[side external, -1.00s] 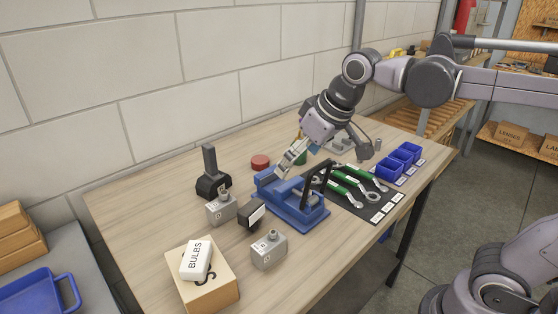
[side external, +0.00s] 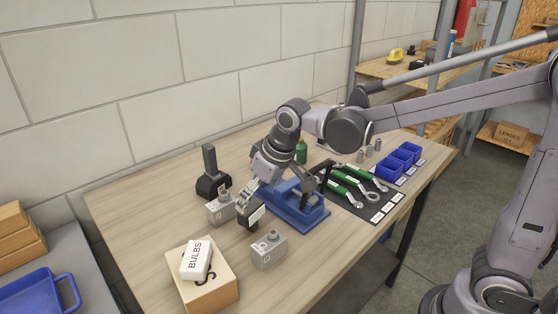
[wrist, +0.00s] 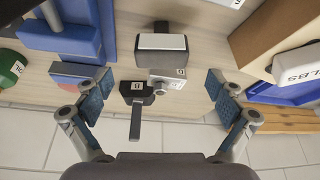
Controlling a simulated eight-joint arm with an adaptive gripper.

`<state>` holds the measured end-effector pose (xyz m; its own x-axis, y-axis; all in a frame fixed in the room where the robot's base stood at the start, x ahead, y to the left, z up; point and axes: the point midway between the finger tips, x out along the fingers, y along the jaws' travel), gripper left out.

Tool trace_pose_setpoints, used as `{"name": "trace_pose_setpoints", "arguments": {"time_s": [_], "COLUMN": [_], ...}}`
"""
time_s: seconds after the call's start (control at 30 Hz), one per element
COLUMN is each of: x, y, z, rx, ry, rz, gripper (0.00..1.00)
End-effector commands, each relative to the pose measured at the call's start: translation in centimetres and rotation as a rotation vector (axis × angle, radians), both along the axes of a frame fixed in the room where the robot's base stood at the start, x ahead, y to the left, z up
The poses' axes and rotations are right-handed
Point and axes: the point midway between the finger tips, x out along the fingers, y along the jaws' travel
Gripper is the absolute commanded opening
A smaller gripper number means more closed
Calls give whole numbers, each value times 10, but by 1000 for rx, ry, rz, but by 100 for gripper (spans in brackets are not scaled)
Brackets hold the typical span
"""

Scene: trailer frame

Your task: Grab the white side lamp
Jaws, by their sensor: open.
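The side lamp (side external: 257,214), a dark block with a white face, stands on the bench left of the blue clamp fixture (side external: 305,217). In the wrist view the lamp (wrist: 162,41) is at top centre, its white face showing, beyond the space between the fingers. My gripper (side external: 246,197) is just above and behind the lamp in the side view, partly covering it. In the wrist view my gripper (wrist: 159,88) is open, with blue-padded fingers wide apart and nothing between them. Whether a finger touches the lamp cannot be told.
Small grey boxes stand left (side external: 221,209) and in front (side external: 268,250) of the lamp. A black upright-handled device (side external: 211,175) is behind. A carton (side external: 205,288) bears a white bulbs box (side external: 196,260). Green-handled wrenches (side external: 355,183) and blue bins (side external: 398,158) lie right.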

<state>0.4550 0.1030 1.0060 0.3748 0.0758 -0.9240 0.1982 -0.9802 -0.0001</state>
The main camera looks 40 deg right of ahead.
Motion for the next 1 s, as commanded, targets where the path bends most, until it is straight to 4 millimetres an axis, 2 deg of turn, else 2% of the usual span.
{"name": "trace_pose_setpoints", "arguments": {"time_s": [0.1,0.37,0.7,1.0], "x": [5,9,21,23], "y": [1,2,7,7], "z": [-12,-25,-62,-67], "rx": [0,0,1,1], "ry": [0,0,-1,-1], "rz": [0,0,0,0], "gripper": [94,94,94,94]}}
